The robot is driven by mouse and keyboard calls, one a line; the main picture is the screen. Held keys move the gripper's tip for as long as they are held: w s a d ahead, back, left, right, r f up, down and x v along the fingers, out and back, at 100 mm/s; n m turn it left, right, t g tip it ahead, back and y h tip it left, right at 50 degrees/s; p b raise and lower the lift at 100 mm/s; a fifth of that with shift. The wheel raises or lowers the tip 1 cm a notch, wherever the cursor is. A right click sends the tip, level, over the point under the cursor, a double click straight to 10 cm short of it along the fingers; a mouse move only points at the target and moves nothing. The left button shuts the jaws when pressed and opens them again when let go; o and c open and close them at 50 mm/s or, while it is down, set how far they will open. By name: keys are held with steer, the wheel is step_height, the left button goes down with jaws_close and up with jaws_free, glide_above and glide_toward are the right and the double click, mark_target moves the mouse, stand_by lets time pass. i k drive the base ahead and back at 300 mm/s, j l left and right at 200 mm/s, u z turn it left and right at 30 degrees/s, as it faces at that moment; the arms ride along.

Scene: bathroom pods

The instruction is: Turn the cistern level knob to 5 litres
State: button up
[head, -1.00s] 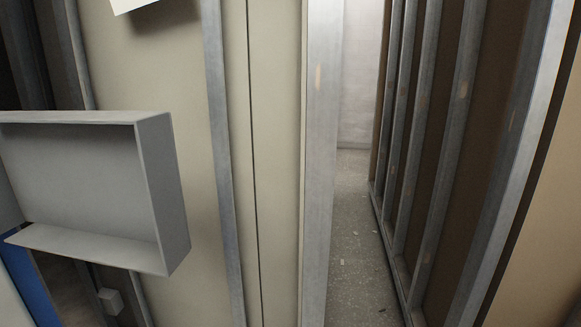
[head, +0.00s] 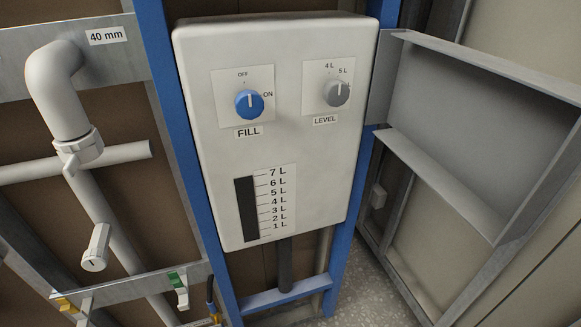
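The white cistern (head: 215,150) fills the middle of the head view, held between blue uprights. Its grey level knob (head: 334,95) is at the upper right, above a LEVEL label (head: 326,120). Marks for 4 L and 5 L stand above the knob, and another mark at its right is partly hidden. The knob's pale pointer line looks turned up, roughly towards 5 L; its exact setting is hard to tell. The blue fill knob (head: 247,104) is at the left, between OFF and ON marks, with its white line pointing roughly up. My gripper is not in view.
A dark gauge window (head: 246,210) with a litre scale is low on the cistern. A grey open metal box (head: 440,170) juts out close at right. White pipes (head: 55,95) and a white lever (head: 97,247) are at left. Speckled floor (head: 365,290) shows below.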

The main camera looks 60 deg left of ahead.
mark_target(336, 92)
steer(key=u, duration=1.55)
